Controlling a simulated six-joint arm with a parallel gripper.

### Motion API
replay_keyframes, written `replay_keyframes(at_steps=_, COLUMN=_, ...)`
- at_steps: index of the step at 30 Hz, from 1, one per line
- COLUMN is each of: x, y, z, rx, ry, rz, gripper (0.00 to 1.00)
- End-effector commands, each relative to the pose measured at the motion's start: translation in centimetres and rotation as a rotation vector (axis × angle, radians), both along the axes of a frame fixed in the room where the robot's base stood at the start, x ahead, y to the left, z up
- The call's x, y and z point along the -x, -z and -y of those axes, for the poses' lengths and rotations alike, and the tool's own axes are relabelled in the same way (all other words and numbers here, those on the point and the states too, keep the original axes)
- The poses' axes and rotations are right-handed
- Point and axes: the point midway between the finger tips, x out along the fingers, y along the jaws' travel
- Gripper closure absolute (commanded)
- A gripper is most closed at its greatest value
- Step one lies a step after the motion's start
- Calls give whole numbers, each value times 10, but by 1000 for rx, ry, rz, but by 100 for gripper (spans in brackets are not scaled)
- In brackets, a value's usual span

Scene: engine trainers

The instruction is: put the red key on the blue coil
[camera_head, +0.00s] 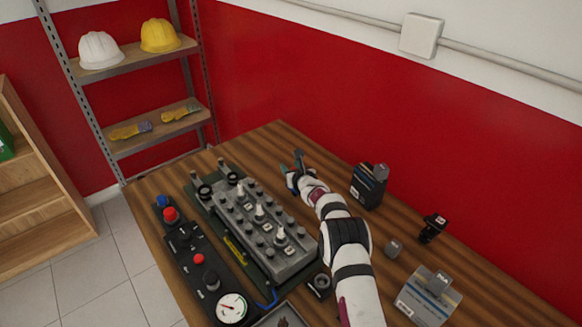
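My gripper (292,162) is at the end of the white arm, above the table's far part, just right of the engine block's far end. Its two dark fingers look apart, with nothing visible between them. I cannot make out a red key for certain. A red knob-like piece (170,214) is at the far end of the black control panel, with a small blue piece (162,201) right behind it. A smaller red button (199,259) is further down the panel. I cannot tell whether the blue piece is the blue coil.
The grey engine block (290,263) with upright white plugs fills the table's middle. The black panel (190,250) with a gauge (231,308) lies left. Boxes (368,188) (428,298) and a small black part (433,228) stand right. A tray (262,322) is partly cut off below.

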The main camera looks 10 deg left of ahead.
Motion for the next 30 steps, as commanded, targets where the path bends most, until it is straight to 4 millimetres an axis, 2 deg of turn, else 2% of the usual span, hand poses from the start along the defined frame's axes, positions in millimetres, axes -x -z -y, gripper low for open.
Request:
replay_keyframes(at_steps=5, x=0, y=-4, z=0, rx=0, ry=0, rz=1, gripper=53)
replay_keyframes(at_steps=8, x=7, y=-7, z=2, rx=0, ry=-3, rz=-2, gripper=53)
replay_keyframes(at_steps=22, x=85, y=-42, z=36, rx=0, ry=0, rz=1, gripper=53)
replay_keyframes(at_steps=26, x=99, y=-48, z=41, rx=0, ry=0, rz=0, gripper=53)
replay_keyframes(at_steps=30, x=103, y=-49, z=43, rx=0, ry=0, rz=1, gripper=53)
